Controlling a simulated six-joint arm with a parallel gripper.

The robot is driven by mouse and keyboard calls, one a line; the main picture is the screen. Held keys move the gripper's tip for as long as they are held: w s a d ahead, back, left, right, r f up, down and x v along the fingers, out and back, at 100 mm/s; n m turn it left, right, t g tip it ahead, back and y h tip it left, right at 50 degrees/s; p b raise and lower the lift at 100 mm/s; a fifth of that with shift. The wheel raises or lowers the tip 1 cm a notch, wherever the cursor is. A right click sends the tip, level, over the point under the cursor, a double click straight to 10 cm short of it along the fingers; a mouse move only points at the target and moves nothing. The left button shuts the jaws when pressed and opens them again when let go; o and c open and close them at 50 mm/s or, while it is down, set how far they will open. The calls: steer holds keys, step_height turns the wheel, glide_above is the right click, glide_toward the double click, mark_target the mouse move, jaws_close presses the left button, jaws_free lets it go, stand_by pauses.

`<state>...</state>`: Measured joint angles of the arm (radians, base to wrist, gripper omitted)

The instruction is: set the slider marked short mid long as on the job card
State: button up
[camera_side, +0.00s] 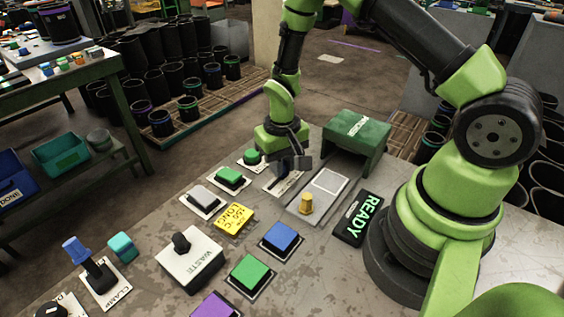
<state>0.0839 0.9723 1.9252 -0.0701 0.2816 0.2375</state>
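The job card (234,218) is a yellow tag near the middle of the table; its print seems to read 165 C LONG. A white plate with a dark slot, apparently the slider (270,184), lies beyond it, under my gripper. My gripper (290,167) points down at the far end of this plate, with its dark fingers at or just above it. The fingers and wrist hide part of the plate. The slider's knob and its short, mid and long marks cannot be made out. Whether the fingers are apart or closed on a knob is unclear.
Around the plate stand green buttons (229,176), a grey panel with a yellow knob (306,203), a green box (357,140) and a black READY sign (358,218). Nearer are a blue button (282,238), a WASTE switch (191,262) and a blue-handled CLAMP lever (76,250).

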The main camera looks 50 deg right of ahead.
mark_target(272, 187)
jaws_close()
steer(key=shift+a, duration=1.8)
steer(key=o, duration=0.7)
jaws_free()
steer(key=shift+r, duration=0.1)
step_height(272, 187, up, 10)
steer(key=shift+f, duration=0.1)
